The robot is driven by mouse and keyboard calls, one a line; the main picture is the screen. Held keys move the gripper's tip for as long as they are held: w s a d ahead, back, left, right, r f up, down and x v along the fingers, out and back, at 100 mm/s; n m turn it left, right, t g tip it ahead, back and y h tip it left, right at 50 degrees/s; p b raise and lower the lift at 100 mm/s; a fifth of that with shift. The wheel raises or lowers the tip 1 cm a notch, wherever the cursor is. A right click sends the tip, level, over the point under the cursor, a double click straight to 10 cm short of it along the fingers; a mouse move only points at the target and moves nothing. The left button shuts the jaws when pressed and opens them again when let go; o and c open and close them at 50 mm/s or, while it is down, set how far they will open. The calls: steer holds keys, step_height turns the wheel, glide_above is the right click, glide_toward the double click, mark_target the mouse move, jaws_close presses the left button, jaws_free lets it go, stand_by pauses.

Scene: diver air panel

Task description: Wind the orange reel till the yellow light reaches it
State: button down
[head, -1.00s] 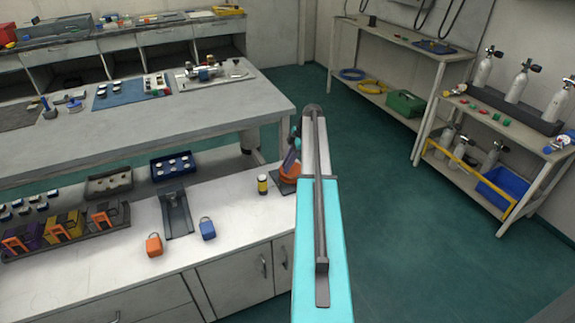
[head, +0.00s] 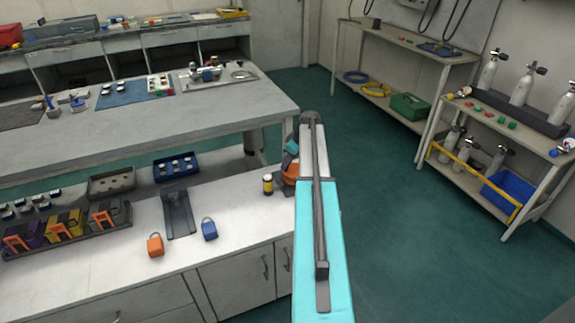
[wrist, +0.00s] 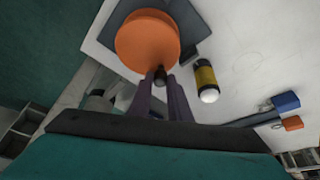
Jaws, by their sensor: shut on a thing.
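The orange reel (wrist: 147,42) is a round disc on a dark base at the counter's right end; in the head view my arm partly hides it (head: 290,171). My gripper (wrist: 161,84) is shut on the reel's small dark crank knob (wrist: 160,74), near the disc's edge. The yellow light (wrist: 205,75) is a short yellow and black cylinder with a white end. It stands on the white counter beside the reel, with a small gap between them; it also shows in the head view (head: 267,184). I cannot make out a line between them.
An orange padlock (head: 155,245) and a blue padlock (head: 209,229) lie on the counter near a dark grey holder (head: 179,214). A dark tray (head: 66,232) with several coloured items is at left. The green floor right of my arm is clear.

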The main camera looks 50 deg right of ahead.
steer(key=shift+w+d+m+h, duration=0.1)
steer(key=shift+m+h, duration=0.2)
steer(key=shift+m, duration=0.2)
steer(key=c, duration=1.7)
jaws_free()
steer(key=shift+o, duration=0.2)
steer(key=v, duration=1.3)
steer(key=shift+r+b, duration=0.35)
steer(key=shift+r, duration=0.05)
